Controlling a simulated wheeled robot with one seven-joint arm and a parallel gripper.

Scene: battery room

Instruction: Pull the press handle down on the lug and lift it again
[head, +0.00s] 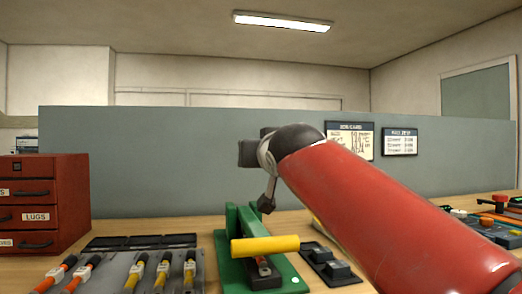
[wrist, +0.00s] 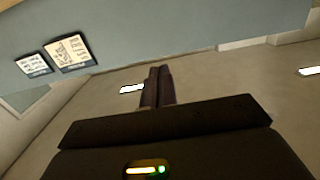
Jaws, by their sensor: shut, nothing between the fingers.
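The green press (head: 233,219) stands on the bench at the bottom middle of the head view. Its yellow handle (head: 265,246) lies crosswise in front, and its exact height is hard to judge. A small lug (head: 263,267) shows just below the handle in the picture, on the green base. My gripper (head: 249,153) is above and behind the press in the picture, apart from the handle; its fingertips are not clear there. In the wrist view my gripper (wrist: 158,86) has its two dark fingers together and empty, against the wall and ceiling.
A red drawer cabinet (head: 45,202) stands at the left. A grey partition (head: 160,160) stands behind. Tools (head: 490,222) lie far right.

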